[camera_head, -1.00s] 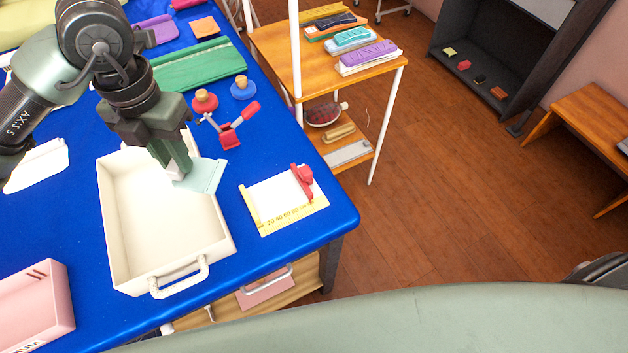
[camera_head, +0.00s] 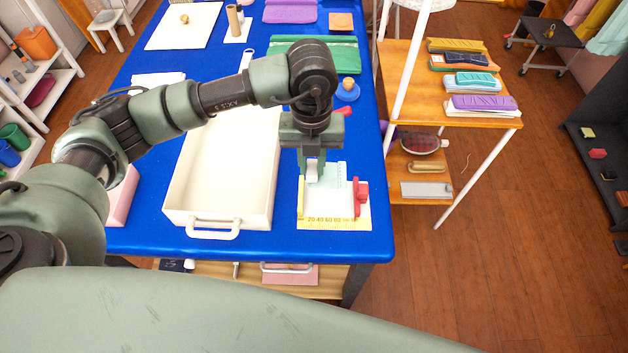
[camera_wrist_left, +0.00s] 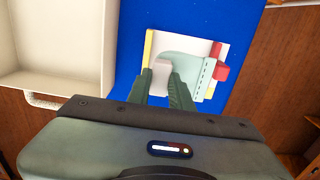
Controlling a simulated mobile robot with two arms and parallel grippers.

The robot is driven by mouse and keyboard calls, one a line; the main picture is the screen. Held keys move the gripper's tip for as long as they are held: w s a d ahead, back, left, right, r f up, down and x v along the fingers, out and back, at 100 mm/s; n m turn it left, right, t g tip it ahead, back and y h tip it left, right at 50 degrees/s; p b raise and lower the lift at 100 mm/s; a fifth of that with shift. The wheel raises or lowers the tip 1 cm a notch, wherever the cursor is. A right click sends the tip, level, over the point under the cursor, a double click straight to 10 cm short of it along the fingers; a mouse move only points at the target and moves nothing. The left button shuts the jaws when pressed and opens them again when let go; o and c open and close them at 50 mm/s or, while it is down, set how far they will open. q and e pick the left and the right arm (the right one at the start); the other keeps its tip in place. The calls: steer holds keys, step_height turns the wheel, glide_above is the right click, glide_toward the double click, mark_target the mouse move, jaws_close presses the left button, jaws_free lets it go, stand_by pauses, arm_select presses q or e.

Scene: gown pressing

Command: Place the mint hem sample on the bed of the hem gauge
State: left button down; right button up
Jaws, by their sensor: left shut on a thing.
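The mint hem sample (camera_head: 335,178) is a thin pale green piece with a dashed edge. My left gripper (camera_head: 312,177) points down and is shut on it. The hem gauge (camera_head: 325,223) has a white bed, a yellow number scale along its front, a yellow bar at its left and a red slider at its right. The sample is over the gauge bed in the head view. In the left wrist view the sample (camera_wrist_left: 188,66) also overlaps the bed (camera_wrist_left: 163,45); I cannot tell whether it touches. My right gripper is not in view.
A cream tray (camera_head: 178,200) stands just left of the gauge on the blue table (camera_head: 150,228). A wooden shelf unit (camera_head: 400,75) stands beyond the table's right edge.

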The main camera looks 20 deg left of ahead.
mark_target(312, 168)
arm_select(q)
step_height(312, 168, down, 4)
steer(key=shift+r, duration=0.1)
step_height(312, 168, down, 4)
steer(key=shift+f+p, duration=0.25)
steer(key=shift+p, duration=0.35)
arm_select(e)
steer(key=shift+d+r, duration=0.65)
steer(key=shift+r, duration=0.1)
arm_select(q)
steer(key=shift+f+b, duration=0.45)
steer(key=shift+b, duration=0.05)
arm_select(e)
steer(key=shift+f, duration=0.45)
